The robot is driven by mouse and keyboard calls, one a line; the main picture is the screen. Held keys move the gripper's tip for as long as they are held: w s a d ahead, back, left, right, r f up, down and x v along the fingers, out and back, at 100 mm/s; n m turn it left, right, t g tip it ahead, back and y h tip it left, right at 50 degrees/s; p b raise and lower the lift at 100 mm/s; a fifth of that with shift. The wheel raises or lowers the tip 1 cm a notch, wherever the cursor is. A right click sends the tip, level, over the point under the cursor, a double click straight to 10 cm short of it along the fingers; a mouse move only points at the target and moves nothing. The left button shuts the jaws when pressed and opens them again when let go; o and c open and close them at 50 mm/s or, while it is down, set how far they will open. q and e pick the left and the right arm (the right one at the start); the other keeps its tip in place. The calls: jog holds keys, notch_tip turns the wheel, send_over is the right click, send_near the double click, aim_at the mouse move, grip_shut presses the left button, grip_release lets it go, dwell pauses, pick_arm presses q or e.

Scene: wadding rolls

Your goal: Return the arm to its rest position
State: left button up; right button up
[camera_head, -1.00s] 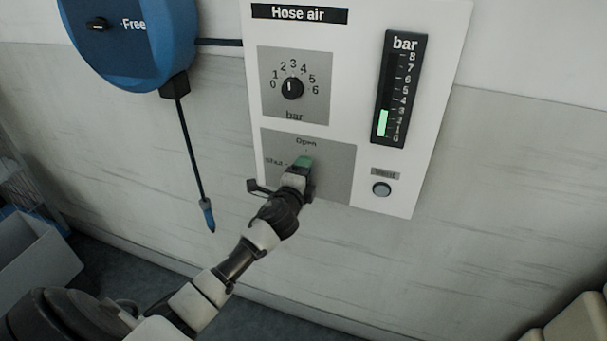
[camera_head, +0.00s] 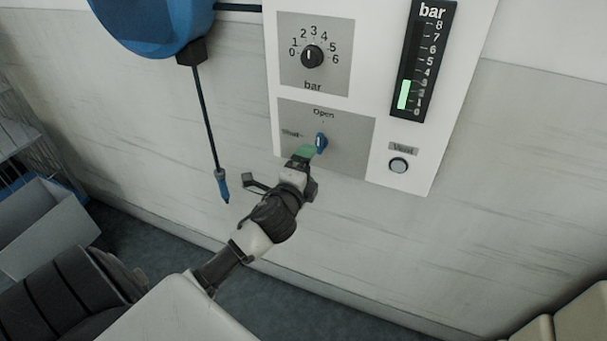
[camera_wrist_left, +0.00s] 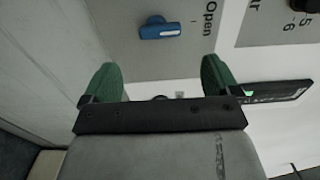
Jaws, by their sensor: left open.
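My left gripper (camera_head: 303,153) is in front of the lower part of the white hose air panel (camera_head: 445,168), just below and left of the blue valve handle (camera_head: 321,143). In the left wrist view its two green fingertips (camera_wrist_left: 161,80) are spread apart with nothing between them. The blue handle (camera_wrist_left: 160,29) shows beyond the fingertips, clear of them, on the grey plate marked Open. In the head view the handle stands close to upright, below the word Open. My right gripper is out of view.
A round black dial (camera_head: 312,56) marked 0 to 6 sits above the valve. A green bar gauge (camera_head: 422,62) and a round button (camera_head: 398,165) are to the right. A blue hose reel (camera_head: 150,22) hangs at left, its hose ending in a blue nozzle (camera_head: 223,187). A grey bin (camera_head: 45,225) stands at left.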

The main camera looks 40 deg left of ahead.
pick_arm(q)
jog(key=shift+v, duration=1)
jog(key=shift+w, duration=0.1)
notch_tip(320, 180, down, 21)
jog(key=s+n+g+h, duration=0.1)
jog(key=s+n+g, duration=0.2)
jog(key=g, duration=0.2)
jog(key=s+d+f+n+g+h, duration=0.1)
jog(key=s+f+n+g, duration=0.1)
jog(key=s+f, duration=0.45)
jog(key=s+d+f+n+g, duration=0.1)
jog(key=s+f+n+g, duration=0.15)
jog(key=f, duration=0.75)
jog(key=s+d+f+n+g, duration=0.1)
jog(key=s+f, duration=0.4)
jog(key=s, duration=0.5)
jog(key=s+d+f+n+g+h, duration=0.1)
jog(key=s+d+f, duration=0.4)
jog(key=s, duration=0.6)
jog(key=s+d+f+n+g+h, duration=0.1)
jog(key=s+d+f+n+g, duration=0.2)
jog(key=s, duration=0.7)
notch_tip(320, 180, down, 4)
jog(key=shift+s+f+g, duration=0.15)
jog(key=shift+g, duration=0.9)
